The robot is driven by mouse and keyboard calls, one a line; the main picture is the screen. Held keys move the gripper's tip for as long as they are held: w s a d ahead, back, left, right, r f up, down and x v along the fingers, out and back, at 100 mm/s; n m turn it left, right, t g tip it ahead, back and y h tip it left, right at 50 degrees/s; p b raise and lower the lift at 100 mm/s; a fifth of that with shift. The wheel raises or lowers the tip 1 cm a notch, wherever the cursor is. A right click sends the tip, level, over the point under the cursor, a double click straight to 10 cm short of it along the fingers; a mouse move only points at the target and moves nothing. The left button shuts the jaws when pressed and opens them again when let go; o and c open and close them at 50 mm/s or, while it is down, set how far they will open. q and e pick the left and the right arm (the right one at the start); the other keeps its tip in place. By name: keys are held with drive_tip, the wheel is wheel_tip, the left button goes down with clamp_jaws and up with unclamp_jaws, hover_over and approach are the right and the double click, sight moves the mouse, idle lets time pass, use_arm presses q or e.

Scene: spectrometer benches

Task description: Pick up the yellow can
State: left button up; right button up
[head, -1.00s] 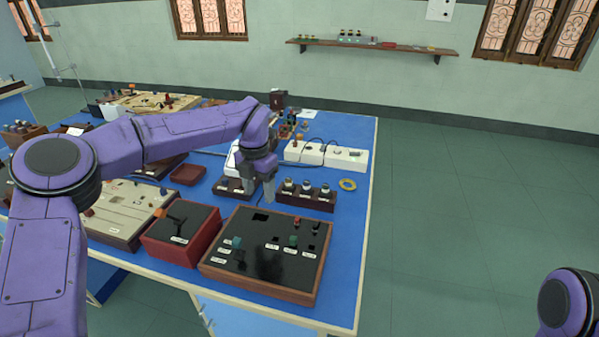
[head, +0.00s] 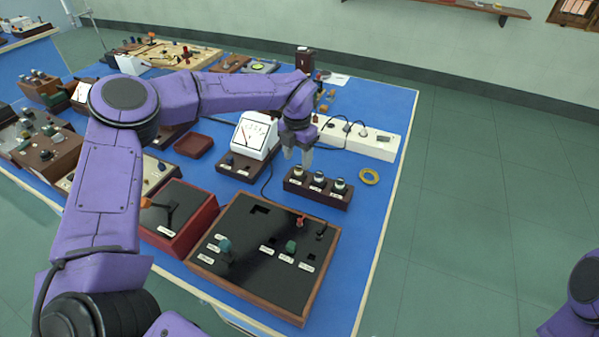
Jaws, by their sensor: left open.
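I cannot make out a clear yellow can in the head view. The plainest yellow thing is a flat ring (head: 369,176) lying on the blue bench top near its right edge. My left gripper (head: 298,158) is open, fingers pointing down, with nothing seen between them. It shows just behind a dark block with several round terminals (head: 317,187), and left of the ring. Several small brass-coloured pieces (head: 326,98) stand behind it, partly hidden by my left wrist. My right arm shows only at the right edge; its gripper is out of view.
A white meter (head: 254,134) stands left of my left gripper. A white socket strip (head: 365,138) lies behind and right of it. A large black-topped wooden box (head: 262,255) and a red box (head: 178,215) fill the front. Blue bench top (head: 362,215) is bare around the ring.

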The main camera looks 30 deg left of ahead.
sight(299, 166)
use_arm(q)
wheel_tip(299, 166, down, 5)
drive_tip(key=shift+d+r+p, duration=0.1)
drive_tip(key=shift+d+p, duration=0.05)
drive_tip(key=shift+p, duration=0.55)
drive_tip(key=c, duration=0.8)
drive_tip(key=shift+o, duration=0.2)
drive_tip(key=shift+w, duration=0.1)
